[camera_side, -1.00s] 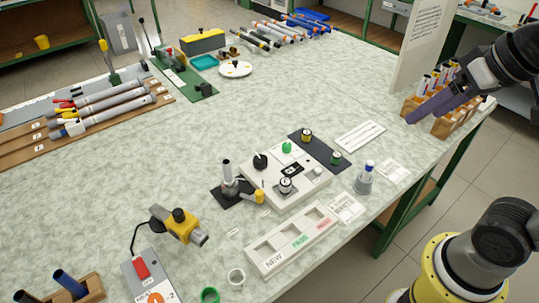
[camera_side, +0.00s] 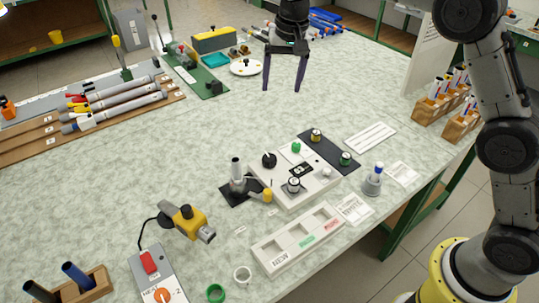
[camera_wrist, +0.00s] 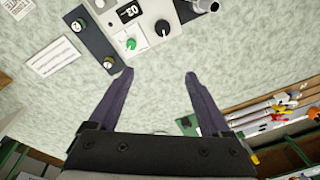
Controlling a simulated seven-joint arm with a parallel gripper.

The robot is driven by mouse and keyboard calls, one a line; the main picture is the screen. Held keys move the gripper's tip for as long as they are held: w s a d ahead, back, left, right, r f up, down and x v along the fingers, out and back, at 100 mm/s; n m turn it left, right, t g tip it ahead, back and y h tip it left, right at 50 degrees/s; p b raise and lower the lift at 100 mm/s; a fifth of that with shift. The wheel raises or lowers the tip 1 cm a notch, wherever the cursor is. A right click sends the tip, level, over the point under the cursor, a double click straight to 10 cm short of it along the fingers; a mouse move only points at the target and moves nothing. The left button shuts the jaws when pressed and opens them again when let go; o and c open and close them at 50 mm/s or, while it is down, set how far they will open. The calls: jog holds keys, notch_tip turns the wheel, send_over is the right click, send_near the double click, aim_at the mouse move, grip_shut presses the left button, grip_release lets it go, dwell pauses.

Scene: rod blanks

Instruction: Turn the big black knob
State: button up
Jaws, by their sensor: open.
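The big black knob (camera_side: 269,160) stands on the back left part of the white device box (camera_side: 305,192). In the wrist view the black knob (camera_wrist: 162,28) is near the top, just right of a green knob (camera_wrist: 130,44). My gripper (camera_side: 283,88) is open and empty above the table, beyond the device box. In the wrist view its two fingers (camera_wrist: 158,74) are spread wide, with bare table between them and the knob ahead, apart from both.
A yellow-handled device (camera_side: 188,221) and a grey clamp on a black pad (camera_side: 240,185) stand left of the box. A tray labelled NEW (camera_side: 297,240) lies in front. The marbled table behind the box is clear.

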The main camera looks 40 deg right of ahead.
jog(key=g, duration=0.2)
send_over(270, 158)
notch_tip(270, 158, down, 11)
notch_tip(270, 158, down, 13)
jog(key=shift+f, duration=0.1)
